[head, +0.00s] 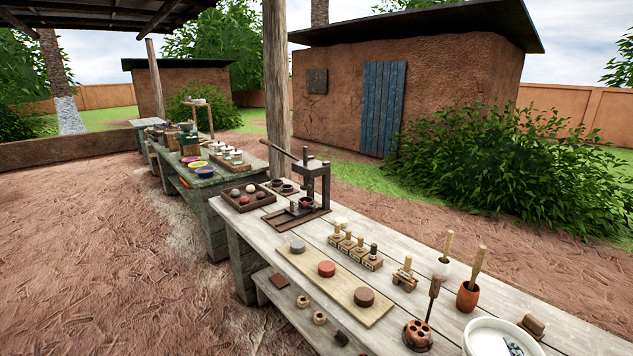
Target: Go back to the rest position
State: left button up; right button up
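Neither of my grippers shows in the head view, and no part of my arms is in the picture. The nearest thing is a long pale wooden table (300,268) that runs from the lower right toward the middle left. On it lies a wooden board (344,285) with a grey disc (297,246), a red disc (326,268) and a brown disc (363,296). Whether my grippers hold anything is hidden.
A dark press (314,185) and a tray of balls (229,197) stand farther along the table. Stamps (372,258), a mortar (467,297) and a white basin (482,336) are on the right. Bare earth (90,260) lies open at left.

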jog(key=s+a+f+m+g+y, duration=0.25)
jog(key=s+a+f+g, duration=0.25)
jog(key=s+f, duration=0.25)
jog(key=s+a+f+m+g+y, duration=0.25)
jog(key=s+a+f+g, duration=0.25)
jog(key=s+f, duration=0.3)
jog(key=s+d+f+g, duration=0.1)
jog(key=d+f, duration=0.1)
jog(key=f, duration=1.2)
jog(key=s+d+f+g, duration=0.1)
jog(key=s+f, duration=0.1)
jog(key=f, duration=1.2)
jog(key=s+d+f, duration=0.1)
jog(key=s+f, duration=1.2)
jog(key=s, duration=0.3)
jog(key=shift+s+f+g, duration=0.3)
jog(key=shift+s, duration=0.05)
